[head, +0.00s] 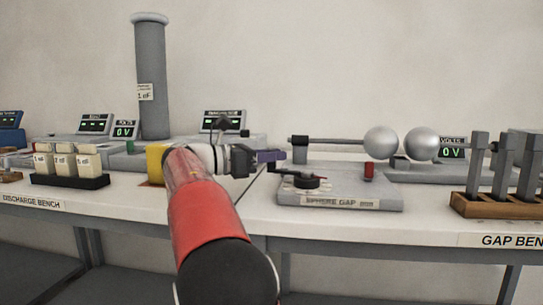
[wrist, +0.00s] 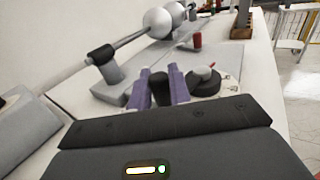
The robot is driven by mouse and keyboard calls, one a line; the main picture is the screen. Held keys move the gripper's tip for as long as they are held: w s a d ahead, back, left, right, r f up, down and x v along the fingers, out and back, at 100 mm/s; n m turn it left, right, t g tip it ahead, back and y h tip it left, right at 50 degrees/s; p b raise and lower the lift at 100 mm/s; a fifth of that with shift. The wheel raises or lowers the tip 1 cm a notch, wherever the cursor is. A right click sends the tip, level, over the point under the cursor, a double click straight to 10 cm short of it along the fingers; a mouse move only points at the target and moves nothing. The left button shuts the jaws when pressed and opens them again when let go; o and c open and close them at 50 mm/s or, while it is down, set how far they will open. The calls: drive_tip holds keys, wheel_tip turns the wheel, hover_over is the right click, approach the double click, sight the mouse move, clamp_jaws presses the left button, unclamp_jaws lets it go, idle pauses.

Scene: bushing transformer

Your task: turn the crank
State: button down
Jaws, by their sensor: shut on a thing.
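The crank is a dark round dial (head: 304,182) on the front left of the grey sphere gap base (head: 370,199). In the wrist view the crank's dark disc (wrist: 204,84) has a red mark on top. My gripper (head: 276,156) is at the crank's left side. In the wrist view the purple fingers of my gripper (wrist: 161,82) stand on both sides of the crank's dark upright handle (wrist: 161,92) and are shut on it. The handle's lower part is hidden by my gripper's body in the wrist view.
Two silver spheres (head: 381,142) sit behind the crank, one on a horizontal rod. A red post (head: 369,171) stands right of the crank. A yellow block (head: 155,163) and a tall grey cylinder (head: 151,80) are to the left. Wooden-based grey posts (head: 478,170) stand at right.

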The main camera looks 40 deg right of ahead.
drive_tip(key=a+n+t, duration=0.1)
drive_tip(key=t, duration=0.1)
drive_tip(key=s+n+t+b, duration=0.1)
drive_tip(key=n+t, duration=0.1)
drive_tip(key=s+a+n+t, duration=0.1)
drive_tip(key=t, duration=0.1)
drive_tip(key=shift+s+a+t+h, duration=0.1)
drive_tip(key=shift+a+t+h, duration=0.2)
drive_tip(key=shift+t+h, duration=0.1)
drive_tip(key=n+t, duration=0.1)
drive_tip(key=s+n+t, duration=0.1)
drive_tip(key=t, duration=0.1)
drive_tip(key=a+n+t+b, duration=0.1)
drive_tip(key=shift+s+y, duration=0.3)
drive_tip(key=shift+y, duration=0.1)
drive_tip(key=shift+s+a, duration=0.2)
drive_tip(key=shift+s, duration=0.25)
drive_tip(key=c, duration=1.3)
unclamp_jaws()
drive_tip(key=shift+c, duration=0.2)
drive_tip(key=shift+a, duration=0.1)
